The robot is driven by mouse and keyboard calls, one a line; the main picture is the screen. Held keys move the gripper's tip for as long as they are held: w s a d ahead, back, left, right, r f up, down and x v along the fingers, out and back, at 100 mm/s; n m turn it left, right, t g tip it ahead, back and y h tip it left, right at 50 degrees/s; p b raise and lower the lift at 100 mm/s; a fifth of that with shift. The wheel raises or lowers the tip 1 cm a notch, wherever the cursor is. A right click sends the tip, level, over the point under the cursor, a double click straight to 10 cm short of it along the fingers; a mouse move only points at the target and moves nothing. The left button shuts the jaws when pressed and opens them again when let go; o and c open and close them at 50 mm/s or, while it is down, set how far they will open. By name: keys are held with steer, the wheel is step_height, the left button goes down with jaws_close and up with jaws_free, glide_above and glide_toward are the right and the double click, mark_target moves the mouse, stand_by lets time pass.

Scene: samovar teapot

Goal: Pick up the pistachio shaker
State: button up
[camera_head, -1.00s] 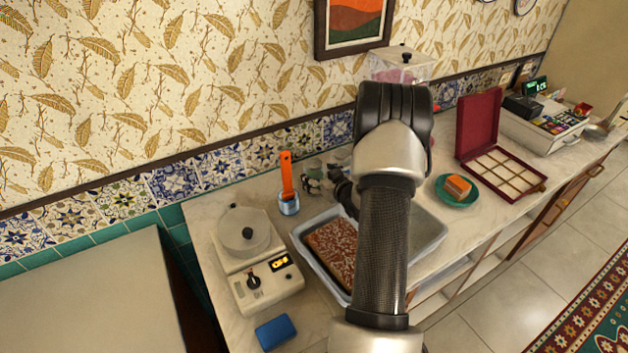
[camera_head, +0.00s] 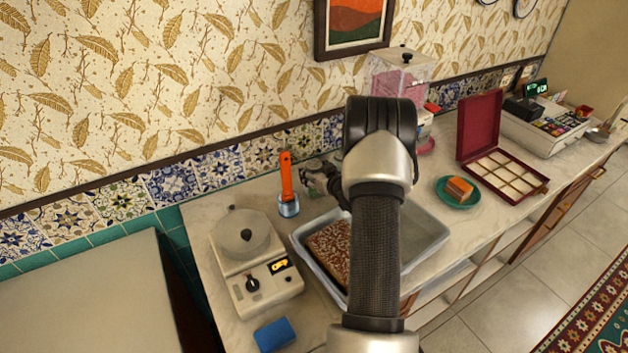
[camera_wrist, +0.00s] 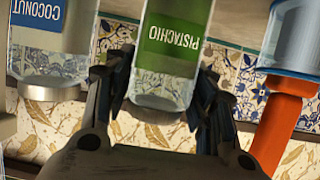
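The pistachio shaker (camera_wrist: 172,45) is a clear container with a green label, upside down in the wrist view because the camera is inverted. My gripper (camera_wrist: 168,88) has a finger on each side of the shaker's lower-pictured end. The fingers look spread, with a narrow gap visible on the right; firm contact does not show. In the head view my gripper (camera_head: 322,180) is by the wall behind the tray, and the shaker there is mostly hidden by it.
A coconut shaker (camera_wrist: 45,25) with a blue label stands close on the left in the wrist view. An orange-handled tool (camera_head: 287,185) is close on the other side. A metal tray (camera_head: 425,235), a scale (camera_head: 262,290) and a blue block (camera_head: 275,334) share the counter.

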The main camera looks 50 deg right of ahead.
steer(key=c, duration=0.8)
steer(key=shift+o, duration=0.2)
steer(key=shift+r, duration=0.1)
